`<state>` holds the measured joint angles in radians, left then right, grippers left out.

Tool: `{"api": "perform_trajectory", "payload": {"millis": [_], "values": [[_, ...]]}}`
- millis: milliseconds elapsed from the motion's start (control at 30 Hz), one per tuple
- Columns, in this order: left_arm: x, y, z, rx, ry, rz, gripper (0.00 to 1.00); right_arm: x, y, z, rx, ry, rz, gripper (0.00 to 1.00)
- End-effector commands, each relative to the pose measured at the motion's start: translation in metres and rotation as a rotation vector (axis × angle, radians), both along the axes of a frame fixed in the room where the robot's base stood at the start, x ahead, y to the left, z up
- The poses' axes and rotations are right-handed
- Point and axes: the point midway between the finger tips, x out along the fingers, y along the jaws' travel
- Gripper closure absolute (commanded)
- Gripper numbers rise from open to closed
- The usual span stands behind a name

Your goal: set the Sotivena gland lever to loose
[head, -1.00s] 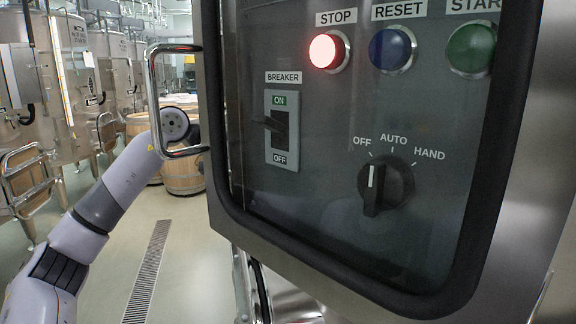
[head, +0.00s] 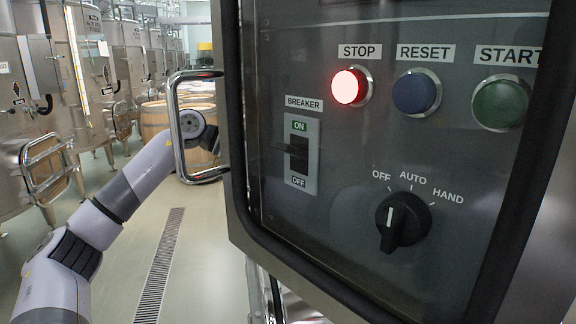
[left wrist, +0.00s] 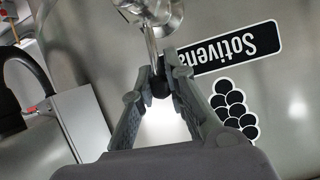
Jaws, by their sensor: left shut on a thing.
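In the left wrist view, an upside-down Sotivena label (left wrist: 236,47) is on a steel wall. Near it, a thin steel lever (left wrist: 152,47) comes down from a shiny round fitting (left wrist: 155,10) and ends in a dark knob. My left gripper (left wrist: 159,88) is shut on the lever at this knob, with both fingers meeting around it. I cannot read the lever's setting. In the head view my left arm reaches forward behind the handle of a control cabinet, and its gripper is hidden by the cabinet. My right gripper is not in view.
The control cabinet (head: 350,240) with a lit red STOP button (head: 350,87) fills the right of the head view. Its steel handle (head: 183,150) sticks out at the left. Wooden barrels (head: 155,120) and steel vats (head: 85,70) stand behind. The floor around the drain grate (head: 160,265) is clear.

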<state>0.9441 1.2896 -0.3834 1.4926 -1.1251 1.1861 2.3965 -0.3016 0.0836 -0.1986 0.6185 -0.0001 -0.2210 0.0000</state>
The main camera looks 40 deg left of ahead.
Motion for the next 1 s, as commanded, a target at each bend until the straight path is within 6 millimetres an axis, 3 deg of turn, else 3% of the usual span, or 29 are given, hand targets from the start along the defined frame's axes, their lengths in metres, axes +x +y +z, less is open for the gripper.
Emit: {"api": "perform_trajectory", "payload": {"millis": [33, 67, 367, 767, 1000], "values": [[0.000, 0.001, 0.001, 0.001, -0.002, 0.002, 1.00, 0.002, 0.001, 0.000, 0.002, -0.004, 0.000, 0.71], [0.000, 0.001, 0.001, 0.002, -0.002, 0.002, 0.86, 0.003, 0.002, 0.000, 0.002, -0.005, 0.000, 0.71], [0.000, 0.000, 0.001, 0.002, -0.002, 0.001, 0.66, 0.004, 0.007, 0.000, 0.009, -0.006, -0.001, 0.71], [-0.005, 0.005, 0.003, 0.002, -0.001, 0.002, 0.66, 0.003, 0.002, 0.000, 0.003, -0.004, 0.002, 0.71], [-0.035, 0.033, 0.021, 0.004, 0.001, 0.006, 0.66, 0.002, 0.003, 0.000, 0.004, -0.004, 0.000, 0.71]]}}
